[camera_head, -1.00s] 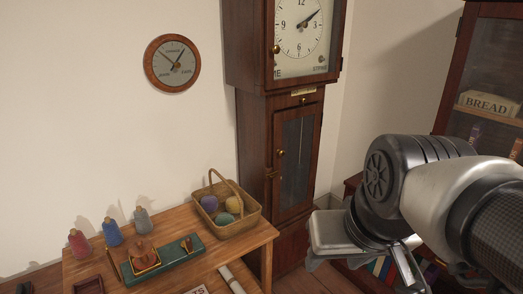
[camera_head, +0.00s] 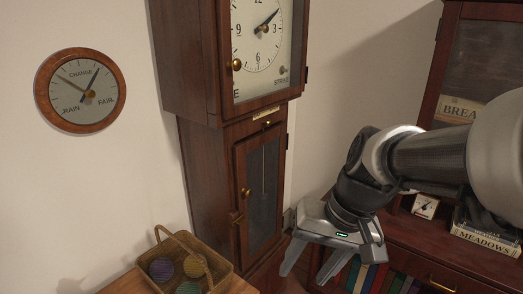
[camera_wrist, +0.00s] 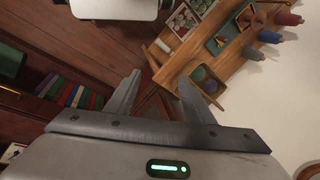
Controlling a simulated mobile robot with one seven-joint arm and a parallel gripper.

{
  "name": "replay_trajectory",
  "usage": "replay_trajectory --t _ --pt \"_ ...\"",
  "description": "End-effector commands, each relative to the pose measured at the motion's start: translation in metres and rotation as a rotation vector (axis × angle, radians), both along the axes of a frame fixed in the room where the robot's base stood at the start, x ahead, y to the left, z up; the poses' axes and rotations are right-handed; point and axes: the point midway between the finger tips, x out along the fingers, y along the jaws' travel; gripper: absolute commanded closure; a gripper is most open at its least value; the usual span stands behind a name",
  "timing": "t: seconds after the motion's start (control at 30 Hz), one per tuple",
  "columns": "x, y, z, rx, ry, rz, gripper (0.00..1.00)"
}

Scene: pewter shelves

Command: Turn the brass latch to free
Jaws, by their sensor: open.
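The tall dark wood clock (camera_head: 197,160) stands in the middle of the head view. A small brass latch (camera_head: 267,124) sits at the top of its lower door, under a brass plate; its exact turn is too small to tell. A brass knob (camera_head: 245,192) is on the lower door's left edge, and another (camera_head: 236,65) is on the dial door. My gripper (camera_head: 310,268) is open and empty, pointing down, to the right of and below the latch, apart from the clock. In the wrist view my gripper (camera_wrist: 160,74) has nothing between its fingers; the latch is not visible there.
A basket of yarn balls (camera_head: 215,267) stands on the wooden table at lower left. A round barometer (camera_head: 81,90) hangs on the wall. A dark cabinet (camera_head: 400,236) with books is close behind my gripper. Spools (camera_wrist: 270,36) show in the wrist view.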

Motion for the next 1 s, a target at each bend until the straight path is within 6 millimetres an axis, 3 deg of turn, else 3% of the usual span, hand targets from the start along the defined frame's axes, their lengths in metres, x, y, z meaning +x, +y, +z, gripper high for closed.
replay_trajectory --t 0.27,0.57,0.8,1.0 --pt "0.049 0.031 -0.051 0.28 0.248 -0.238 0.52" --pt "0.131 0.056 -0.119 0.753 0.569 -0.645 0.52" --pt "0.205 0.041 -0.174 1.186 0.801 -1.017 0.52" --pt "0.248 0.013 -0.213 1.478 0.928 -1.263 0.52"
